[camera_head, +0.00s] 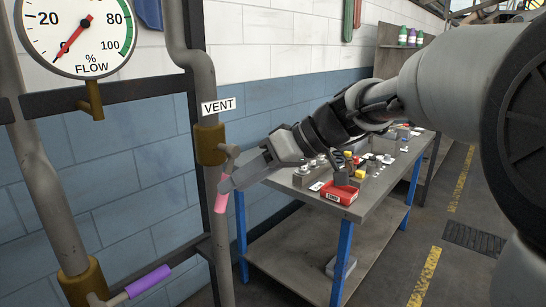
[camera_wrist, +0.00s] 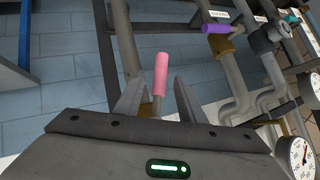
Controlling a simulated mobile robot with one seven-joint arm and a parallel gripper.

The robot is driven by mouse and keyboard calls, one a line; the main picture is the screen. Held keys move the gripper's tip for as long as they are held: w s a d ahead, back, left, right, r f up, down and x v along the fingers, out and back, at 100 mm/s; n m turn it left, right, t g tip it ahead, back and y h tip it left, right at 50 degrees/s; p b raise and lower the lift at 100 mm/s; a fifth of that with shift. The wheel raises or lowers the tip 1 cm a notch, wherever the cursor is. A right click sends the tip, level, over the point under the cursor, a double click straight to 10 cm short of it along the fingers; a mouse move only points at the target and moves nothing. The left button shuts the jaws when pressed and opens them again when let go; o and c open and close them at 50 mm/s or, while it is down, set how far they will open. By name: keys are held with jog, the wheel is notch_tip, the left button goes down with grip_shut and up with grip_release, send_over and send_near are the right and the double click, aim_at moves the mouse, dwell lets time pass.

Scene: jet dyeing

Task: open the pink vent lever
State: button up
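The pink vent lever (camera_head: 222,193) hangs almost straight down from the brass valve (camera_head: 209,145) under the VENT label (camera_head: 218,106). In the wrist view the pink handle (camera_wrist: 161,73) lies between the two fingers of my gripper (camera_wrist: 160,88), with a gap on each side. The handle's outer end reaches past the fingertips. In the head view my gripper (camera_head: 229,184) comes in from the right, and its fingertips overlap the upper part of the pink handle. The fingers are apart and not closed on the handle.
A purple lever (camera_head: 149,281) on another brass valve is lower left. A round flow gauge (camera_head: 75,36) hangs at upper left, its red needle near the low end. A metal workbench (camera_head: 345,210) with small parts and a red box (camera_head: 339,193) stands to the right.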

jog(key=p+v, duration=0.1)
jog(key=v, duration=0.8)
jog(key=shift+c, duration=0.2)
